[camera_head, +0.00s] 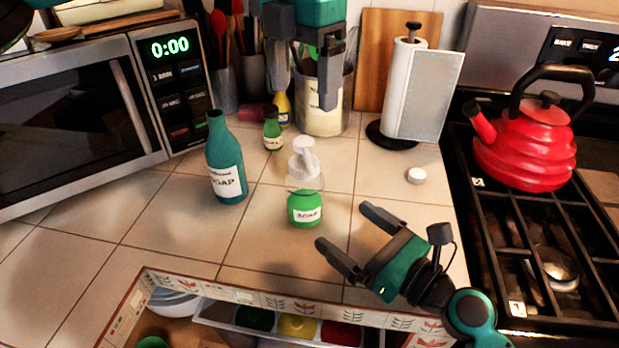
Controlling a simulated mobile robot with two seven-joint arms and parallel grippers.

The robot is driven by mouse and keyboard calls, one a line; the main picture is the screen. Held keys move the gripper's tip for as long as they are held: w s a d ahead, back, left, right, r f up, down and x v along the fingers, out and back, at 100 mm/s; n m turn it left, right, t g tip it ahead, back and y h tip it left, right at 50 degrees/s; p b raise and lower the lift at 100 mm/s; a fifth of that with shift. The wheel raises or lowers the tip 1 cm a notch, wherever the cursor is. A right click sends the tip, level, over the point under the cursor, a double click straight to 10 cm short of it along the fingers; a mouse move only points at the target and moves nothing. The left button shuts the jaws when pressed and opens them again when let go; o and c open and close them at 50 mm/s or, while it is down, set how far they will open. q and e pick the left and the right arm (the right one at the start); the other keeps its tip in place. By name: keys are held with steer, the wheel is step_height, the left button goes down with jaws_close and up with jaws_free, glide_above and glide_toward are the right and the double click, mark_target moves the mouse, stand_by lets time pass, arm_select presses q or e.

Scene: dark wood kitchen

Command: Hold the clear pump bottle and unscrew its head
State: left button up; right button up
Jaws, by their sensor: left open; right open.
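The clear pump bottle (305,208) stands upright on the tiled counter. Its lower part looks green and carries a white SOAP label. Its white pump head (303,160) is on top, above a clear upper part. My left gripper (303,97) is open and empty, pointing down above and behind the bottle, apart from it. My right gripper (345,225) is open and empty, to the right of and in front of the bottle, with its fingers pointing towards it. Neither gripper touches the bottle.
A teal soap bottle (225,170) stands left of the pump bottle, with small bottles (272,128) behind. A white cap (417,175) lies at right. A paper towel holder (408,90), microwave (80,110), red kettle (530,140) and open drawer (230,291) surround the counter.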

mark_target(298, 189)
arm_select(q)
steer(key=shift+w, duration=0.35)
arm_select(e)
steer(key=shift+w, duration=0.35)
steer(key=shift+w+a, duration=0.1)
steer(key=shift+w, duration=0.1)
arm_select(q)
steer(key=shift+s+r, duration=0.1)
steer(key=shift+s, duration=0.1)
arm_select(e)
steer(key=x, duration=1.2)
steer(key=shift+a, duration=0.25)
